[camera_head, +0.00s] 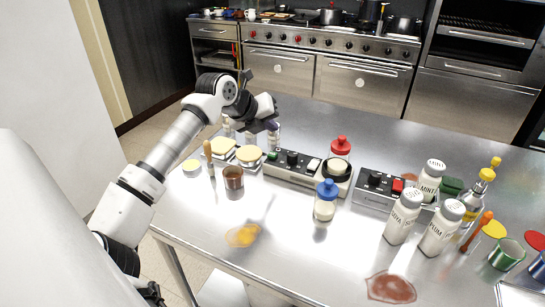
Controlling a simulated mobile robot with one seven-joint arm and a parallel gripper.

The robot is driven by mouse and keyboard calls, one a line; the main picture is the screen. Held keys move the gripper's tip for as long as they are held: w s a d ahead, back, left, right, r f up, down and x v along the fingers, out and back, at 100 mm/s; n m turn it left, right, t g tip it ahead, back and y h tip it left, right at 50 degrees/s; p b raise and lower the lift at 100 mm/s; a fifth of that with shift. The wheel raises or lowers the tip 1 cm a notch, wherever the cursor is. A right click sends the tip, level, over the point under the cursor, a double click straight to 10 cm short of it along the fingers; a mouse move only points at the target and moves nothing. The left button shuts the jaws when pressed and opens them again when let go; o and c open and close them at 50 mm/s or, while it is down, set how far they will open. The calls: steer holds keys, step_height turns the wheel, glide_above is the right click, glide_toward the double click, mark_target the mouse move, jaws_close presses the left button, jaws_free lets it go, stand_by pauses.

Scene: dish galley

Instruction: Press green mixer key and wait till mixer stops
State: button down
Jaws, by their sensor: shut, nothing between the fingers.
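A long grey mixer unit (306,178) stands on the steel table, with a green key (273,156) at its left end and a black knob beside it. A jar with a red cap (340,146) stands on the round black plate at its right end. My gripper (272,124) is shut and empty, in the air behind and above the green key, apart from it as far as I can tell. I cannot tell from this single view whether the mixer is running.
A second grey unit with a red key (397,186) stands to the right. A blue-capped jar (325,200), white labelled bottles (402,217), a copper cup (233,177) and yellow-lidded tubs (249,155) stand around. Yellow and brown spills mark the front.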

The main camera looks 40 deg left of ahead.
mark_target(270, 156)
step_height(270, 156, down, 6)
steer(key=b, duration=0.3)
stand_by(1.9)
steer(key=shift+f+b, duration=0.35)
steer(key=shift+b, duration=0.3)
steer(key=shift+f+b, duration=0.45)
stand_by(0.3)
steer(key=shift+r, duration=0.1)
stand_by(0.3)
steer(key=shift+r+p, duration=0.35)
steer(key=shift+r, duration=0.45)
steer(key=shift+r+p, duration=1.2)
steer(key=shift+r, duration=1.3)
